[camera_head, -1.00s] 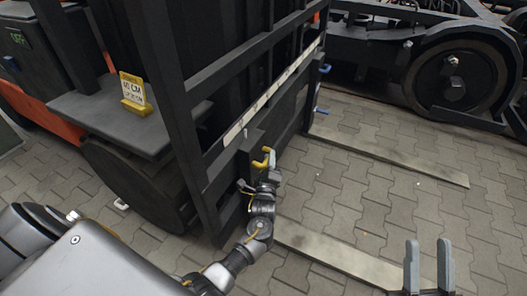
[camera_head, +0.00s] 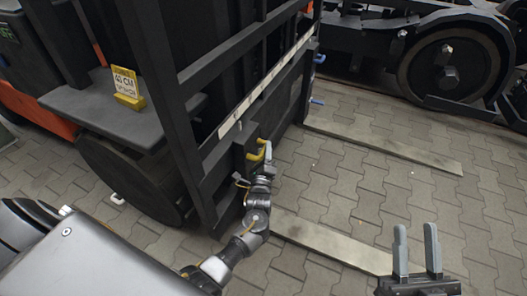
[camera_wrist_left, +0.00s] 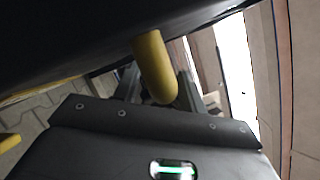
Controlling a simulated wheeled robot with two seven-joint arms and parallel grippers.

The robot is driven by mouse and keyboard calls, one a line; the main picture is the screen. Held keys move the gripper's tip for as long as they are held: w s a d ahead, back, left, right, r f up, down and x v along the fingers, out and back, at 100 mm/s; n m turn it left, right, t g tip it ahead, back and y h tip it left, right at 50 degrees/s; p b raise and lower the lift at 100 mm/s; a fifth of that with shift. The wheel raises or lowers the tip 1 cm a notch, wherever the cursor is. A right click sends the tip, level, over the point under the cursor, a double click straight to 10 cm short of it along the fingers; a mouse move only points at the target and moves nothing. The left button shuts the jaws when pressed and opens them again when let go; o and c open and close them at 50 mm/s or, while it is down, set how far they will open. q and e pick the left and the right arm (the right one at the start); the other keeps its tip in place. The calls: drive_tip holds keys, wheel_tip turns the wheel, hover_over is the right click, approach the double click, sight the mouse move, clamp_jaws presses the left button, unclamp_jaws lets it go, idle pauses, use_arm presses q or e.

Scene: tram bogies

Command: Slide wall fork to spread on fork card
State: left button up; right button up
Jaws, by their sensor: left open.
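The near fork (camera_head: 325,240) lies low along the paving, with a yellow handle (camera_head: 256,155) at its carriage end. The far fork (camera_head: 385,145) runs roughly parallel, with a blue handle (camera_head: 317,100) by its root. No label shows which is the wall fork. The yellow-framed fork card (camera_head: 124,83) stands on the truck's grey ledge; it seems to read 40 CM. My left gripper (camera_head: 266,152) is open at the yellow handle. In the left wrist view the yellow handle (camera_wrist_left: 154,68) reaches between the fingers; contact is unclear. My right gripper (camera_head: 416,250) is open and empty, fingers upright.
The dark mast (camera_head: 165,90) and carriage bars of the truck stand close beside my left arm. A bogie with a large wheel (camera_head: 450,72) stands at the back right. The paving (camera_head: 340,185) between the forks is clear.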

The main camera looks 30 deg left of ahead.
use_arm(q)
drive_tip(key=p+v, duration=0.2)
drive_tip(key=v, duration=0.8)
drive_tip(key=shift+s, duration=0.25)
use_arm(e)
drive_tip(key=a+f+g, duration=0.1)
drive_tip(key=g, duration=0.1)
drive_tip(key=a+f+g, duration=0.1)
drive_tip(key=f+g, duration=0.1)
drive_tip(key=shift+w+a+f+n+h, duration=0.15)
drive_tip(key=shift+a+f+n+h, duration=0.15)
drive_tip(key=shift+n+h, duration=0.1)
